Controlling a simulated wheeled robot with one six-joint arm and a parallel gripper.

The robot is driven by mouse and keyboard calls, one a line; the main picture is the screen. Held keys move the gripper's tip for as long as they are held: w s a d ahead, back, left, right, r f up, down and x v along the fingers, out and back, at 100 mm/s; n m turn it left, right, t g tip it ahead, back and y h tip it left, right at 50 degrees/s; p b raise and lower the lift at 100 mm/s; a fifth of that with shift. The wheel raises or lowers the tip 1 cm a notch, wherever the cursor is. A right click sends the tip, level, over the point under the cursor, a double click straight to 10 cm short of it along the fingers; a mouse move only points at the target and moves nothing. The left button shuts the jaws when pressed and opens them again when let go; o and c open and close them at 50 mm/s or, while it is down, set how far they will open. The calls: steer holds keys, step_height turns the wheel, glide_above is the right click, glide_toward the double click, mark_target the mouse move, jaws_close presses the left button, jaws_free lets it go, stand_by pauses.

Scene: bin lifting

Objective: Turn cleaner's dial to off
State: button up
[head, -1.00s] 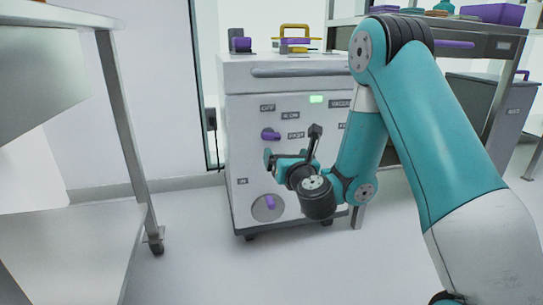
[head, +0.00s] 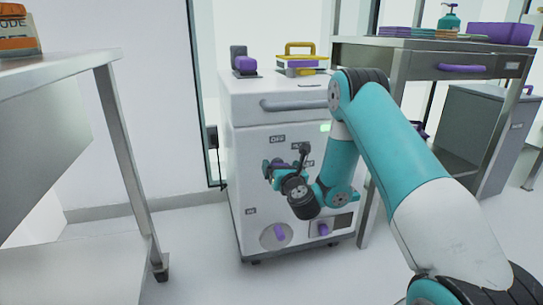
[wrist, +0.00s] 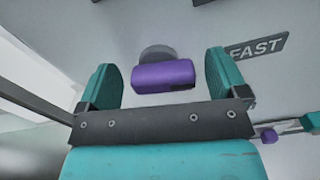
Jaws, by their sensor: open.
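The cleaner (head: 245,180) is a white wheeled cabinet against the wall, with labels on its front. Its purple dial (wrist: 163,78) is a bar-shaped knob on a round grey base, lying level in the wrist view. My gripper (wrist: 160,68) is open, with one teal finger on each side of the dial and a visible gap on both sides. In the head view my gripper (head: 273,169) is at the upper front of the cleaner and mostly hides the dial. An OFF label (head: 277,139) shows above it. A FAST label (wrist: 257,47) is right of the dial.
A metal table (head: 75,70) stands at left, a steel bench (head: 440,55) at right. Floor between is clear.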

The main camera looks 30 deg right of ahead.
steer(key=shift+w+d, duration=0.2)
steer(key=shift+w, duration=0.15)
steer(key=c, duration=0.9)
steer(key=shift+c, duration=0.2)
